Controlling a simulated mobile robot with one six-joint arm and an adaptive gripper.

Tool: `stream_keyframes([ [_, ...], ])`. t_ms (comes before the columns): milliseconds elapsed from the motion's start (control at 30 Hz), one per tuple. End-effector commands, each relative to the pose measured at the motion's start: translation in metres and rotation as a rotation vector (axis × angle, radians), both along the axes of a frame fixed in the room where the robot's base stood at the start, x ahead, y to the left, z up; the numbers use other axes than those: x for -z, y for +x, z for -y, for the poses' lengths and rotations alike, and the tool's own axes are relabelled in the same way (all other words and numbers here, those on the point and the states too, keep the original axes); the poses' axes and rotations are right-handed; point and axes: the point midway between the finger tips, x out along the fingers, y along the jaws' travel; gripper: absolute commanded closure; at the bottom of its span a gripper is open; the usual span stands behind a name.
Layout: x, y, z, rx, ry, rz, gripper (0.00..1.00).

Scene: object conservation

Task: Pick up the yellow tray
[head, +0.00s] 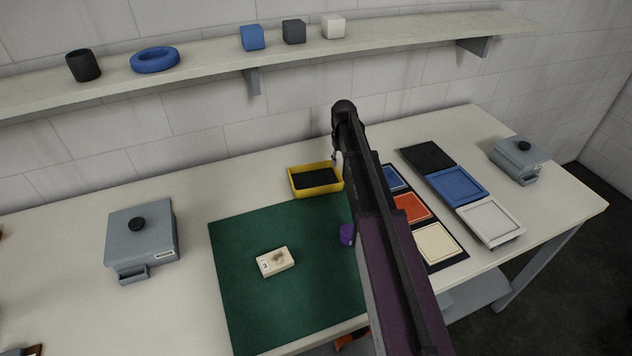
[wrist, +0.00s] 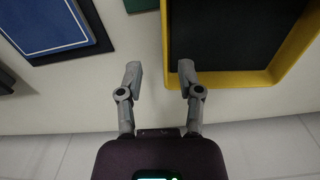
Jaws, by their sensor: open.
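The yellow tray (head: 318,193), a shallow box with a dark inside, stands on the table at the back edge of the green mat. My arm covers its right end in the head view. In the wrist view the tray (wrist: 235,79) fills the upper right. My gripper (wrist: 160,71) is open and empty, with one side wall of the tray lying between the lines of its fingers. The left finger is outside the tray and the right finger overlaps its corner. I cannot tell the fingertips' height above the rim. In the head view the fingers are mostly hidden behind my arm.
Coloured panels (head: 458,187) lie to the right. Grey lidded boxes (head: 142,240) (head: 520,159) stand at both sides. A shelf (head: 200,75) with several objects hangs above.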

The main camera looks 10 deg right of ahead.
Motion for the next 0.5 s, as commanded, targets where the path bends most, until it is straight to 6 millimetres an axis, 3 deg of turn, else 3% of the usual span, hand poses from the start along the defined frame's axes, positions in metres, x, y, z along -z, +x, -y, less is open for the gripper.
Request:
stream_keyframes([
  [500,0.036,0.005,-0.005,0.001,0.000,0.000,0.53],
])
